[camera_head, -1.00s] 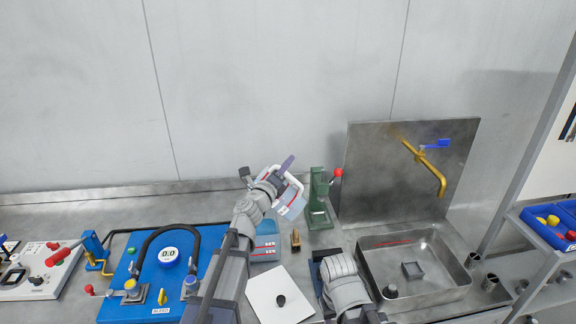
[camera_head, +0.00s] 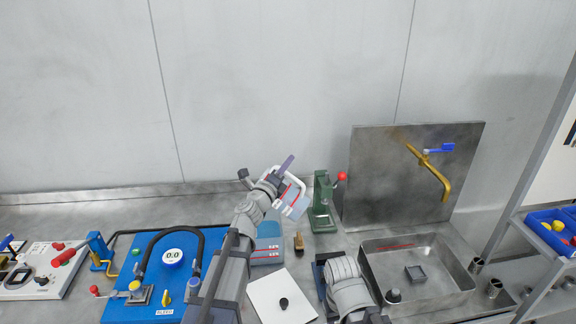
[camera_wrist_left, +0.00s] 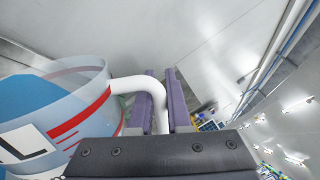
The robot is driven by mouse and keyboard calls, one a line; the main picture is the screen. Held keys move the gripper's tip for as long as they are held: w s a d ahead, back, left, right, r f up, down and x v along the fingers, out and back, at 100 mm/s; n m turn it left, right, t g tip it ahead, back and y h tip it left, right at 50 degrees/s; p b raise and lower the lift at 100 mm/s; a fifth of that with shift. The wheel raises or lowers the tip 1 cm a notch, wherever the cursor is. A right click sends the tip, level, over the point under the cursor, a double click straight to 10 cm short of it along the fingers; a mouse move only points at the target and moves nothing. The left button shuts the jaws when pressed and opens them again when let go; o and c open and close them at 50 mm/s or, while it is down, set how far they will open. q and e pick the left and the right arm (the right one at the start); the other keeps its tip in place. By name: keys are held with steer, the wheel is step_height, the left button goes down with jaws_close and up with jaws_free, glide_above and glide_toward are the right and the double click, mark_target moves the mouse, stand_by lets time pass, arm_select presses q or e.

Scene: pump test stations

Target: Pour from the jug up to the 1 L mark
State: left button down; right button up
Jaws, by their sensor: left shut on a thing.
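My left gripper (camera_head: 285,168) is shut on the white handle of the clear jug (camera_head: 295,201), which is raised above the bench and tilted. In the left wrist view the purple fingers (camera_wrist_left: 165,105) close around the handle. There the jug (camera_wrist_left: 80,110) shows blue liquid, red lines and a dark letter L. A blue-grey container (camera_head: 268,250) with red lines and small labels stands below and left of the jug, partly hidden by my left arm. My right arm shows at the bottom centre; its fingertips cannot be made out.
A blue pump panel (camera_head: 145,275) with a hose and gauge lies left. A green press (camera_head: 322,205) with a red knob stands right of the jug. A brush (camera_head: 299,242) and a white sheet (camera_head: 268,300) lie nearby. A steel sink (camera_head: 445,285) with a brass tap (camera_head: 432,172) is farther right.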

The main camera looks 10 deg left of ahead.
arm_select(q)
steer(key=shift+w+a+r+n+y+p, duration=0.15)
steer(key=shift+a+r+n+p, duration=0.2)
steer(key=shift+a+n, duration=0.35)
steer(key=shift+w+a+r+n+y+p, duration=0.2)
steer(key=shift+a+r+n, duration=0.2)
steer(key=shift+a+n, duration=0.3)
stand_by(0.4)
steer(key=shift+d, duration=0.2)
